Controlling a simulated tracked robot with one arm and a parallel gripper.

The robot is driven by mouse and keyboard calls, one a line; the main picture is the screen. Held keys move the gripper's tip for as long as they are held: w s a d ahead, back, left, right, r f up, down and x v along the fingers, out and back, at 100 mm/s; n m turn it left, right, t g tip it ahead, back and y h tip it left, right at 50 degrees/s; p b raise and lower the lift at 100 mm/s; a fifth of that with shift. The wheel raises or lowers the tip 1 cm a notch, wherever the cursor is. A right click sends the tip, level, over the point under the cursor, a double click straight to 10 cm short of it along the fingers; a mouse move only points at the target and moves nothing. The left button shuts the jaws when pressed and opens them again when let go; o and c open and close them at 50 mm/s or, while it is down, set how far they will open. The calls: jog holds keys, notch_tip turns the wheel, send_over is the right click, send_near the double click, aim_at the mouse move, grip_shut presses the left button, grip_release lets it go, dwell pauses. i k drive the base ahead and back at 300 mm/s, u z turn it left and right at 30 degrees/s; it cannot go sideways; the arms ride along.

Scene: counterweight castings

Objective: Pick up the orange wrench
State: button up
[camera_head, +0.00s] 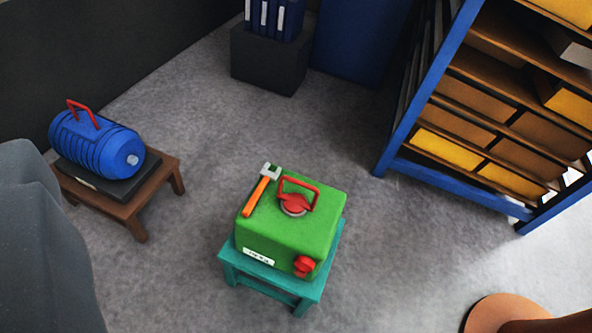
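The orange wrench (257,196) lies on top of a green box-shaped casting (270,235), along its left side. Its handle is orange and its grey head points to the back. A red handle on a round red cap (295,204) stands just right of the wrench, with a small gap between them. The green casting rests on a low teal stool (266,286). My gripper does not show in the head view, so its state and its place relative to the wrench cannot be seen.
A blue motor (95,146) with a red handle sits on a brown stool (161,188) at left. A blue-framed shelf (404,128) with brown and yellow boxes stands at right. A dark crate (268,65) is at the back. Grey floor lies clear around the teal stool.

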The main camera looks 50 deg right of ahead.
aim_at(268, 175)
jog(key=z, duration=0.55)
jog(key=i, duration=1.05)
jog(key=z, duration=0.6)
jog(key=k, duration=0.75)
jog(key=z, duration=0.2)
jog(key=i, duration=0.8)
jog(key=u, duration=0.05)
